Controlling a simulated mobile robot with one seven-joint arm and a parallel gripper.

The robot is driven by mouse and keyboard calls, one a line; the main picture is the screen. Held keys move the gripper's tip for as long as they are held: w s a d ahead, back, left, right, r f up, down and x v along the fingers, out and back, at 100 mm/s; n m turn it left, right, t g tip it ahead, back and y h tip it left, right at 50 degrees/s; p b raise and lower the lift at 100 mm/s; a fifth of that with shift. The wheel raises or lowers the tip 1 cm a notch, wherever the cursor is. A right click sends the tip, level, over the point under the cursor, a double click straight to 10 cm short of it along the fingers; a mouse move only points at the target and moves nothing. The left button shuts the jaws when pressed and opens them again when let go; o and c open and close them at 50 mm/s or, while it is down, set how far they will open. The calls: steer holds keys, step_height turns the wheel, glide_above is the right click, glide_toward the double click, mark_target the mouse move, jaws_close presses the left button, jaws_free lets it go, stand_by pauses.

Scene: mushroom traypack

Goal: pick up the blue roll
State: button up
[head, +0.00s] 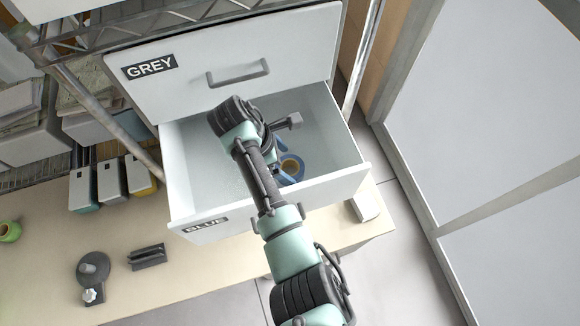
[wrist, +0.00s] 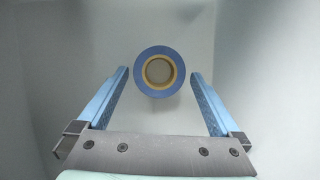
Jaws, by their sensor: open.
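The blue roll (head: 292,169) lies in the open drawer labelled BLUE (head: 189,187), partly hidden by my arm in the head view. In the wrist view the blue roll (wrist: 159,72) shows as a blue ring with a tan core, centred just past my fingertips. My gripper (wrist: 160,75) is open and empty, with one blue finger to each side of the roll's line. In the head view my gripper (head: 281,146) reaches down into the drawer, mostly hidden behind my wrist. I cannot tell how far above the roll the fingertips are.
A closed drawer labelled GREY (head: 225,60) sits just above the open one. The open drawer's walls surround my gripper. A green roll (head: 9,232), a dark round stand (head: 93,267) and a dark holder (head: 148,256) are on the table (head: 200,275). Bins (head: 111,180) stand at left.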

mark_target(290, 168)
steer(key=shift+x, duration=1.95)
steer(key=shift+a, duration=0.15)
steer(key=shift+c, duration=0.3)
steer(key=c, duration=1)
